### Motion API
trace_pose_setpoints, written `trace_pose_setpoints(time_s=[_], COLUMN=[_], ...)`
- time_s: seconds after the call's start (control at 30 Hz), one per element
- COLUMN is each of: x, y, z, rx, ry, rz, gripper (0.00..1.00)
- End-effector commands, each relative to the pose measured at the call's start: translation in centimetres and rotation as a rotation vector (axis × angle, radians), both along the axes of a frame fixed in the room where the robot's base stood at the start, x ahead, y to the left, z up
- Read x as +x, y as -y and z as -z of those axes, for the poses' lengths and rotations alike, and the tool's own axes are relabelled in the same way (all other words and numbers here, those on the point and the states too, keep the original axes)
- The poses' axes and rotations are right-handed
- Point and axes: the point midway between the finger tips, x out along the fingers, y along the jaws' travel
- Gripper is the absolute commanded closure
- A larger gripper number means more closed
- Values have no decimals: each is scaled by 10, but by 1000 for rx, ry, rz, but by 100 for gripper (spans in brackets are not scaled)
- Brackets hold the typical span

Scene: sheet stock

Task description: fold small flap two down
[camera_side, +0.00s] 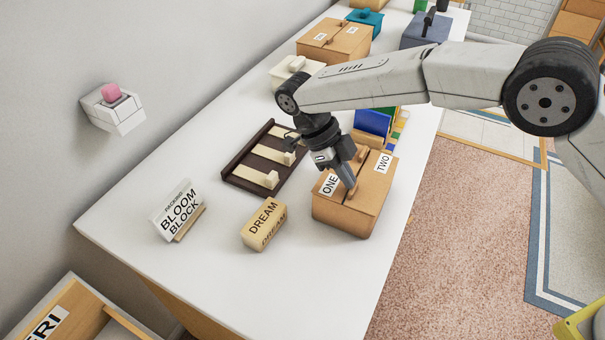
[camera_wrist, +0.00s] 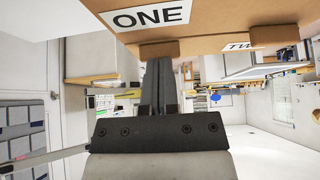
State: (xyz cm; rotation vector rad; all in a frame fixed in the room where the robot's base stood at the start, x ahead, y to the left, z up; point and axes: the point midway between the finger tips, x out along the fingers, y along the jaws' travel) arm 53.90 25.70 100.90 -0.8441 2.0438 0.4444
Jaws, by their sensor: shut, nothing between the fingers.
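A brown cardboard box (camera_side: 341,218) stands near the right edge of the white table. Its top carries a flap marked ONE (camera_side: 330,184) and a flap marked TWO (camera_side: 384,163). Both look about level in the side view; I cannot tell whether TWO lies fully flat. In the wrist view the ONE label (camera_wrist: 151,17) is large and the TWO label (camera_wrist: 246,46) is partly cut off by box parts. My gripper (camera_side: 351,186) is shut and empty, pointing down over the ONE side. Its fingertips are at or very near a small brown tab (camera_wrist: 160,48); contact is unclear.
A dark rack with pale bars (camera_side: 262,160) lies left of the box. A DREAM block (camera_side: 263,225) and a BLOOM BLOCK sign (camera_side: 178,210) stand in front. Blue panels (camera_side: 373,122) and another brown box (camera_side: 335,40) are behind.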

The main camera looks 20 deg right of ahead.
Motion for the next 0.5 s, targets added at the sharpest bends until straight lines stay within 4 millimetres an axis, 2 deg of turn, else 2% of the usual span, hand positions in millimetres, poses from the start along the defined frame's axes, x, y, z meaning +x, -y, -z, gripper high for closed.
trace_pose_setpoints(time_s=[0.2, 0.5], x=[1, 1], y=[-1, -1], z=[-9, -11], rx=[3, 3], ry=[4, 4], rz=[-1, -1], gripper=[100, 100])
